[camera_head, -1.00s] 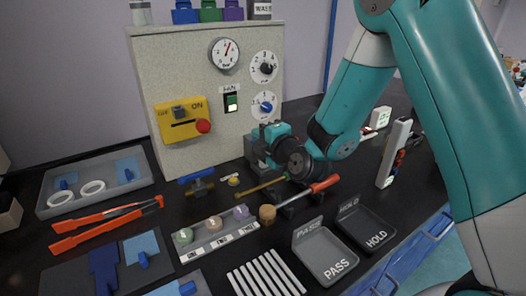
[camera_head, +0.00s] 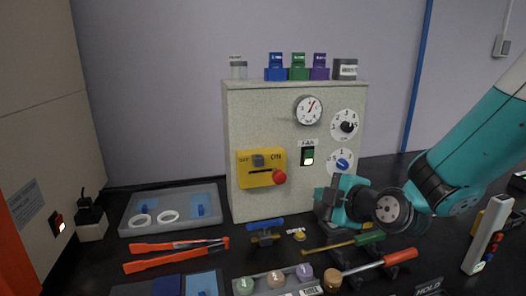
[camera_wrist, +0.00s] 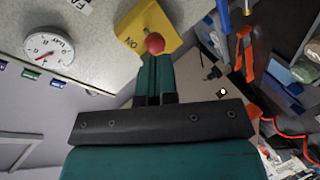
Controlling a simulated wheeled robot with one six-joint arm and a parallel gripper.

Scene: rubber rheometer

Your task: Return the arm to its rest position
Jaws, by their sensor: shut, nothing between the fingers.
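My gripper (camera_head: 330,200) is teal and dark, held low in front of the lower right part of the speckled control panel in the head view. The rest of my arm reaches in from the right. In the wrist view my gripper's fingers (camera_wrist: 155,78) lie together, shut and empty, with the red knob (camera_wrist: 155,43) of the yellow switch box (camera_wrist: 135,25) beyond their tips. I cannot tell whether my gripper touches the panel.
The control panel (camera_head: 290,190) carries a gauge (camera_head: 308,110), dials and the switch box (camera_head: 255,170). Below are a grey tray (camera_head: 130,225), red-orange tongs (camera_head: 175,255), a red-handled screwdriver (camera_head: 400,256) and a sample rack (camera_head: 315,290). A white upright device (camera_head: 490,235) stands right of my arm.

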